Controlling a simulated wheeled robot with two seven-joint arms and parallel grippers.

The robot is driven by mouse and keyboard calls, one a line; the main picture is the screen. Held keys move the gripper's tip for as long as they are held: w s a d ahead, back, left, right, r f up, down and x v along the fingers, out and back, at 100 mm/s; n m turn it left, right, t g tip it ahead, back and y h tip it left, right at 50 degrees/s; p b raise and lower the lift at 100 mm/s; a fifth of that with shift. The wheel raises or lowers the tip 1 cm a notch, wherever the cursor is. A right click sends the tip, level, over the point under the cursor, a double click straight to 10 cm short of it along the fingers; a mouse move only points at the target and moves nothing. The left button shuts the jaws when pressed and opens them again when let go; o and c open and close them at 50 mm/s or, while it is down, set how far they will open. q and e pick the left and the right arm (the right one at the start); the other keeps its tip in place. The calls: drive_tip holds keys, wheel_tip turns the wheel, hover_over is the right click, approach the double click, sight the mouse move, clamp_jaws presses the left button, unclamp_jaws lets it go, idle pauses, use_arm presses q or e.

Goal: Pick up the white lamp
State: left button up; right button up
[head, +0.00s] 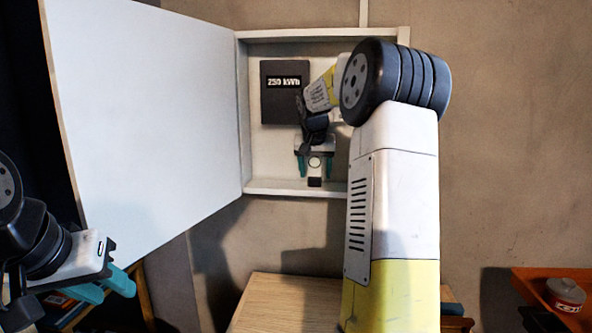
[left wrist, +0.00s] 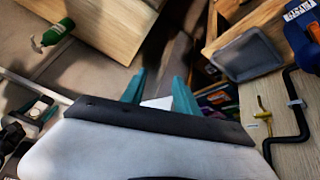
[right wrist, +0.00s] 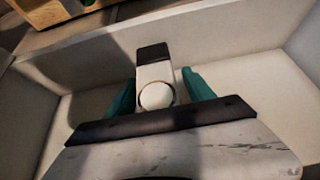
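The white lamp (head: 315,163), a small white body with a round lens and a black end, is inside the open wall cabinet, near its floor. It also shows in the right wrist view (right wrist: 155,85). My right gripper (head: 315,172) is inside the cabinet with its teal fingers on either side of the lamp. The fingers look open, with small gaps to the lamp. Whether the lamp touches the cabinet floor is hard to tell. My left gripper (head: 108,284) is at the lower left, open and empty, away from the lamp.
The cabinet (head: 320,36) has a black meter (head: 284,92) on its back. Its white door (head: 150,110) stands open to the left. A wooden top (head: 285,290) is below. An orange shelf with a tin (head: 566,294) is at the lower right.

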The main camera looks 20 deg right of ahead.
clamp_jaws()
drive_tip(key=shift+r, duration=0.1)
